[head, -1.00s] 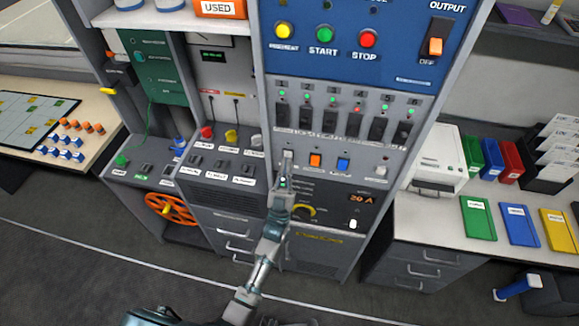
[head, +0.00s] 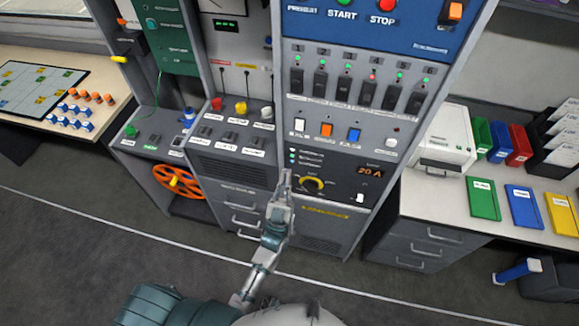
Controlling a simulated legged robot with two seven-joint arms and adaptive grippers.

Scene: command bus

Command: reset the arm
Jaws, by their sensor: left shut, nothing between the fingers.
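My left gripper (head: 285,182) is shut and empty. An orange switch (head: 326,130) and a blue switch (head: 354,134) sit to the right of the white one. My right gripper is not in view.
A row of black breakers (head: 343,86) runs above the switches. An orange handwheel (head: 176,181) is low on the left. A table with a board (head: 38,88) and small pegs stands at far left. A desk with a white printer (head: 443,140) and coloured folders (head: 483,198) is at right. The floor in front is clear.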

